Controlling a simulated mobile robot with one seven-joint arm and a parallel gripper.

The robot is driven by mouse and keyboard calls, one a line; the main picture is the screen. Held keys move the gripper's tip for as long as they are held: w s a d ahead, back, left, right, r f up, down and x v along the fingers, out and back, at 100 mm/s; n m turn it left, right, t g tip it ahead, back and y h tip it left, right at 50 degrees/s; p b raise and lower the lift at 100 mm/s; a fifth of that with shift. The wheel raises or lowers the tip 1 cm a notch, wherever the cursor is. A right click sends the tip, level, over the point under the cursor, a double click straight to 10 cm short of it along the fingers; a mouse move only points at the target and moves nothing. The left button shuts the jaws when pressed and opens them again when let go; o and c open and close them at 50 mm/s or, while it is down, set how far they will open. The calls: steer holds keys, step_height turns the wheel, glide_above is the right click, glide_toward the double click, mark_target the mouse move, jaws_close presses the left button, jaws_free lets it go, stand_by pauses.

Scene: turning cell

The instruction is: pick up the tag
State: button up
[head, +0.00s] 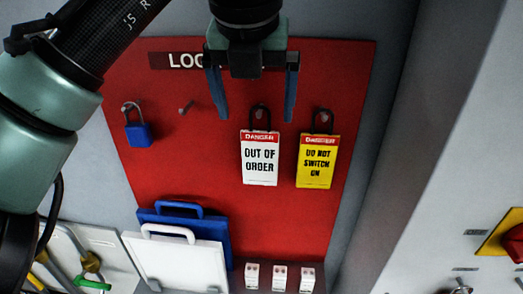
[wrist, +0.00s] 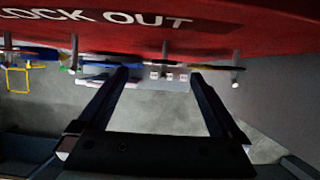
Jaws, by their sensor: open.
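Two tags hang by black loops from pegs on the red lockout board (head: 210,170). The white tag (head: 259,163) reads "DANGER OUT OF ORDER". The yellow tag (head: 314,166), to its right, reads "DANGER DO NOT SWITCH ON". My gripper (head: 254,117) is open and empty, pointing down. In the head view its fingertips lie on either side of the white tag's loop, above its printed face. In the wrist view the open fingers (wrist: 159,75) stand below the board, with a peg and thin edge-on shapes beyond their gap. I cannot tell the exact depth to the tag.
A blue padlock (head: 138,134) hangs at the left, beside an empty peg (head: 186,107). A white case (head: 175,264) and a blue case (head: 214,235) stand below. Several small white blocks (head: 280,277) sit at the bottom. A grey wall (head: 415,150) rises at the right.

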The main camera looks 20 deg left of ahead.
mark_target(259, 128)
steer(key=shift+p+x, duration=1.4)
steer(key=shift+x, duration=1.2)
steer(key=shift+d, duration=0.2)
jaws_close()
